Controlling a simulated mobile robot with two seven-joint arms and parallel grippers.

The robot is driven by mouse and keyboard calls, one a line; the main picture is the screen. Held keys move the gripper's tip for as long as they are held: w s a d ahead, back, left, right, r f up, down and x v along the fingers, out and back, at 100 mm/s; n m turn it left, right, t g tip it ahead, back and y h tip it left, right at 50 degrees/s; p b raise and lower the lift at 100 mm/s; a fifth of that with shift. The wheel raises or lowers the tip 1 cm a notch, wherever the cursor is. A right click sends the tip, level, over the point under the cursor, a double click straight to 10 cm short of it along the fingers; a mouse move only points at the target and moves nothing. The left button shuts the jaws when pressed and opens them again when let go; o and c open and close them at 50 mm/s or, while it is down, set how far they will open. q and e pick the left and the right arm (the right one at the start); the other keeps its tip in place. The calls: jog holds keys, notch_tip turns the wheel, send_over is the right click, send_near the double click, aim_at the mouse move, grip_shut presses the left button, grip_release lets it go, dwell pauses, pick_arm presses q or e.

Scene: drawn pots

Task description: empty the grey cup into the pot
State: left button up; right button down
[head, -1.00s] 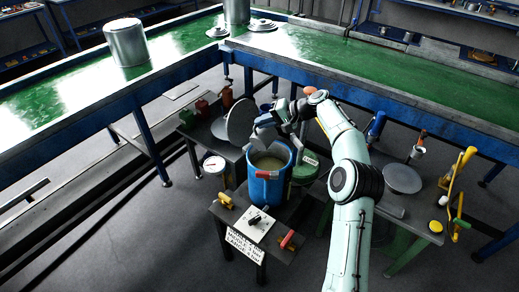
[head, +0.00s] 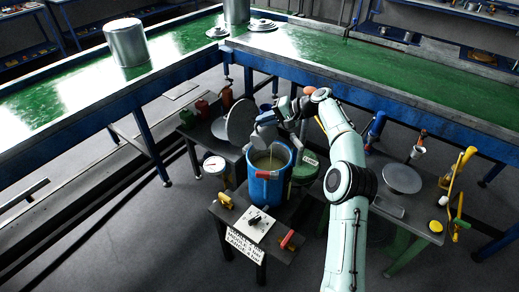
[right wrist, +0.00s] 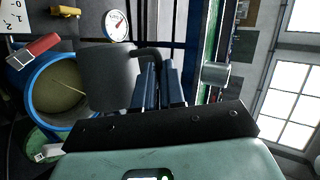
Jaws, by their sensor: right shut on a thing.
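The blue pot (head: 268,188) stands on a small dark table, open at the top, with a red-handled side and yellowish liquid inside. My right gripper (head: 272,119) is above the pot's back rim and shut on the grey cup (head: 263,138). The cup is strongly tilted over the pot's opening, and a thin pale stream falls from it into the pot. In the right wrist view the cup (right wrist: 108,78) is beside the fingers (right wrist: 160,72), its dark handle at them, and the pot (right wrist: 38,72) is at left. The cup's inside is hidden. My left gripper is out of view.
A round grey lid (head: 241,120) stands upright behind the pot. A dial gauge (head: 215,166) is at its left and a green container (head: 305,170) at its right. A control box (head: 252,224) sits in front. The green-topped bench (head: 350,68) runs behind.

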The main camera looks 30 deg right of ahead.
dwell(0.4)
jog(key=shift+w+d+r, duration=0.15)
jog(key=shift+w+d, duration=0.05)
jog(key=shift+d, duration=0.15)
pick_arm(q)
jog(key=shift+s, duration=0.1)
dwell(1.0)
pick_arm(e)
jog(key=a+b, duration=0.1)
jog(key=s+f+b, duration=0.1)
jog(key=b, duration=0.1)
jog(key=shift+s+a+n+h, duration=0.15)
jog(key=shift+a+n+h, duration=0.15)
jog(key=shift+a+h, duration=0.1)
jog(key=b, duration=0.1)
jog(key=a+n+h+b, duration=0.1)
jog(key=b, duration=0.1)
jog(key=a+b, duration=0.1)
jog(key=b, duration=0.1)
jog(key=shift+s+f+t+h, duration=0.35)
jog(key=shift+t+h, duration=0.05)
pick_arm(q)
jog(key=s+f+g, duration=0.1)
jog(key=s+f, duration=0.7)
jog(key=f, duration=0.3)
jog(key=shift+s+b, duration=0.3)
jog(key=shift+b, duration=0.15)
pick_arm(e)
jog(key=shift+a+r+n, duration=0.2)
jog(key=shift+n, duration=0.1)
